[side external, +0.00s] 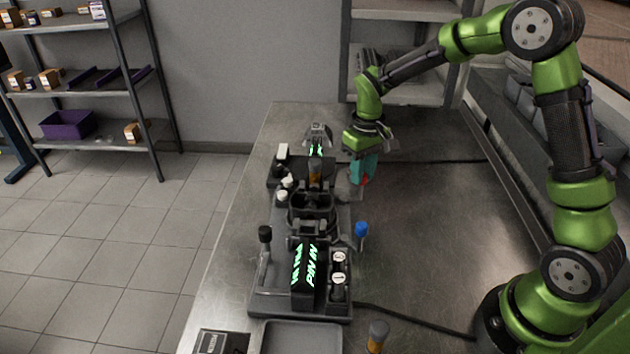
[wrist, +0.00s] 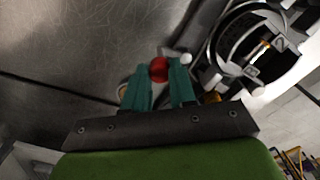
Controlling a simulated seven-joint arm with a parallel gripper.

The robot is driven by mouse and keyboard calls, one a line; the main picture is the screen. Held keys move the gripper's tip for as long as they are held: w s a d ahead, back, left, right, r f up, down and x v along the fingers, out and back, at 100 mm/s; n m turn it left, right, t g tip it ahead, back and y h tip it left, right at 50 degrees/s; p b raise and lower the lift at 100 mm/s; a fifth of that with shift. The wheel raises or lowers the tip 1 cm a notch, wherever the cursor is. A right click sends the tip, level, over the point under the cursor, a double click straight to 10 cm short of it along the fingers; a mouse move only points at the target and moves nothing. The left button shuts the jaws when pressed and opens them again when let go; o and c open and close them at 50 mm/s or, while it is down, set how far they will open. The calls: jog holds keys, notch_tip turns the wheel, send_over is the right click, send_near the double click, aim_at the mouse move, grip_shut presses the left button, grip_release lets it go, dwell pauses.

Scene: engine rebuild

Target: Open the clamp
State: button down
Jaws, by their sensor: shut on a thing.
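My gripper (side external: 362,172) points down at the right side of the far part of the fixture. Its teal fingers (wrist: 160,78) are shut on a small red knob (wrist: 158,68), which shows between the fingertips in the wrist view. In the side view a bit of the red knob (side external: 364,181) shows just below the fingers. I cannot see clearly how the knob joins the clamp, since the fingers hide most of it. The dark fixture (side external: 272,298) stands on the bench. A round metal-rimmed part of it (wrist: 255,38) is at the upper right in the wrist view.
A blue-knobbed lever (side external: 361,229) and a black-knobbed lever (side external: 265,235) stand nearer on the fixture. A block with green lettering (side external: 305,275) is at its near end. A grey tray (side external: 300,338) lies in front. The metal bench (side external: 430,230) is clear to the right.

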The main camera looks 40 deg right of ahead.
jog(key=n, duration=0.2)
jog(key=w+n, duration=0.1)
jog(key=n, duration=0.1)
jog(key=w+n, duration=0.1)
jog(key=n, duration=0.1)
jog(key=shift+d, duration=0.4)
dwell(0.3)
jog(key=c, duration=0.9)
grip_release()
jog(key=shift+r, duration=0.1)
notch_tip(320, 180, up, 17)
jog(key=shift+f, duration=0.15)
